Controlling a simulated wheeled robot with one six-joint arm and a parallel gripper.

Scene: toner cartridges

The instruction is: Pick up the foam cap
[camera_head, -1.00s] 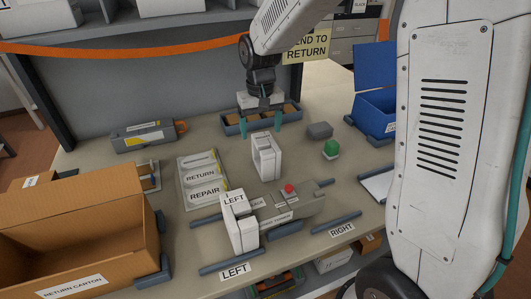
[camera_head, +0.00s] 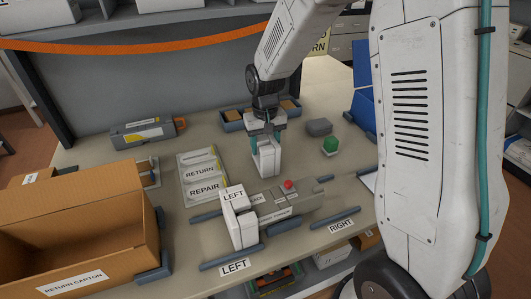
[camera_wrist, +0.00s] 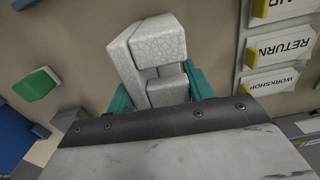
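The loose foam cap (camera_head: 267,162) is a white U-shaped block standing upright on the table behind the cartridge. It also shows in the wrist view (camera_wrist: 147,50), with a speckled surface. My gripper (camera_head: 266,144) is lowered over it from above. In the wrist view its teal fingers (camera_wrist: 160,92) are on either side of the foam, spread about its width; firm contact is not visible. A second white foam cap (camera_head: 240,222), labelled LEFT, sits at the left end of the grey toner cartridge (camera_head: 285,203).
A return carton (camera_head: 95,277) stands at front left. Return and repair cards (camera_head: 202,175) lie left of the foam cap. A green button (camera_head: 330,145) and grey block (camera_head: 319,127) are to its right. A grey tray (camera_head: 232,124) is behind; another cartridge (camera_head: 148,132) lies back left.

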